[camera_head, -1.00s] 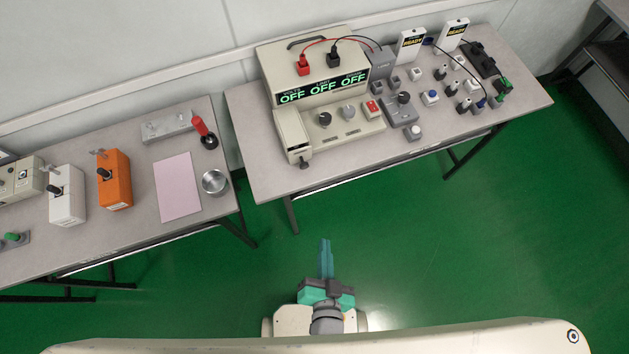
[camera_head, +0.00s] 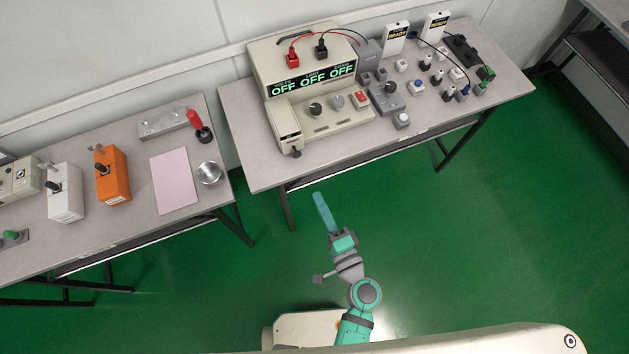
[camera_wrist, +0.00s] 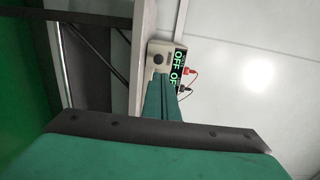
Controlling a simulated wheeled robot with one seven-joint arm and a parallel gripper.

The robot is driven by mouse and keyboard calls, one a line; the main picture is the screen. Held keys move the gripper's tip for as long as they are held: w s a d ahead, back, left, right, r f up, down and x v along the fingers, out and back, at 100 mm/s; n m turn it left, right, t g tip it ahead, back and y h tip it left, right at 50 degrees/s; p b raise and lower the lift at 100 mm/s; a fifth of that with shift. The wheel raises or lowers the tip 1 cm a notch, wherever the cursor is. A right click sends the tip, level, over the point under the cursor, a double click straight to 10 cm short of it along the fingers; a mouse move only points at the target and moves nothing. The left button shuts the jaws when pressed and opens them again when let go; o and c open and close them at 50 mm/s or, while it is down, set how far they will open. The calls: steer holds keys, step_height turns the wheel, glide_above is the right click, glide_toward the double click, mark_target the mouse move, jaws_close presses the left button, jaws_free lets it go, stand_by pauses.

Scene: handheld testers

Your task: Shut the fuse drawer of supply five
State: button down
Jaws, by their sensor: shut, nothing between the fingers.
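A large beige power supply (camera_head: 305,65) with a green OFF OFF OFF display stands at the left end of the right-hand table. A beige drawer-like box (camera_head: 284,120) with a dark knob (camera_head: 296,153) juts from its front left corner, toward the table's front edge; this looks like the fuse drawer, standing out. My gripper (camera_head: 319,198) is shut and empty, in front of the table and apart from the drawer, its fingers pointing toward the supply. In the wrist view the closed fingers (camera_wrist: 161,98) partly cover the supply (camera_wrist: 165,48). No number is legible on the supply.
The left table (camera_head: 225,186) holds an orange tester (camera_head: 113,177), a metal dish (camera_head: 209,173) and a pink sheet (camera_head: 173,181). Open green floor lies before the tables.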

mark_target(298, 155)
steer(key=x, duration=1.2)
steer(key=shift+w, duration=0.45)
